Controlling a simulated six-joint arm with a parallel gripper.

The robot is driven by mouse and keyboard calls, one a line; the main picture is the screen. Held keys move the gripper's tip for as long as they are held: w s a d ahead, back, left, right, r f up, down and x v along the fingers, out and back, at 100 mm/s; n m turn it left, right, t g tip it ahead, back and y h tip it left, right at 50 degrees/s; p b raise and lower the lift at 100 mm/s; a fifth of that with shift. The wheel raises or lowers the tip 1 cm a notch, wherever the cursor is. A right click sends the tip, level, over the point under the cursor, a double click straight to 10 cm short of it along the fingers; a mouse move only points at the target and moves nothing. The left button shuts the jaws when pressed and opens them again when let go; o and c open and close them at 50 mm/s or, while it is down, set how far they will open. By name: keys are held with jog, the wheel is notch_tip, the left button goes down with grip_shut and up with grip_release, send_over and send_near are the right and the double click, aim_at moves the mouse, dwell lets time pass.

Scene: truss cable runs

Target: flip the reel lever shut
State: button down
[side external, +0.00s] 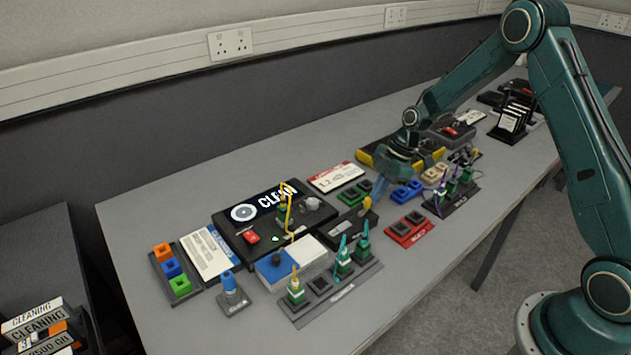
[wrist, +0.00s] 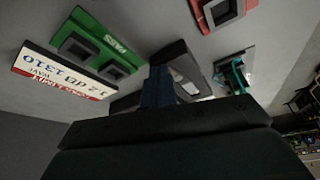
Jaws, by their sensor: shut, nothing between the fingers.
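My gripper (side external: 376,186) is shut and empty, pointing down over the middle of the bench. In the wrist view its closed dark fingers (wrist: 158,88) stand in front of a dark case. A long black case (side external: 350,230) lies below and left of my gripper in the side view. A small yellow lever-like piece (side external: 367,204) stands at its back right end, close to my fingertips. I take this to be the reel lever; I cannot tell whether it is touched. In the wrist view my fingers and gripper body hide the lever and part of the case (wrist: 172,60).
A green two-slot block (side external: 352,195) and a white-and-red label card (side external: 336,177) lie left of my gripper. A blue block (side external: 407,192) and a red block (side external: 409,229) lie to the right. Teal plugs (side external: 342,258) stand upright in the front rack.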

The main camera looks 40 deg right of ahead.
jog(key=shift+w+a+n+g, duration=0.15)
jog(key=shift+w+n+g, duration=0.3)
jog(key=shift+n, duration=0.6)
jog(key=shift+w+a+n+g, duration=0.1)
jog(key=shift+w+n+g, duration=0.35)
jog(key=shift+n, duration=0.6)
jog(key=shift+a, duration=0.1)
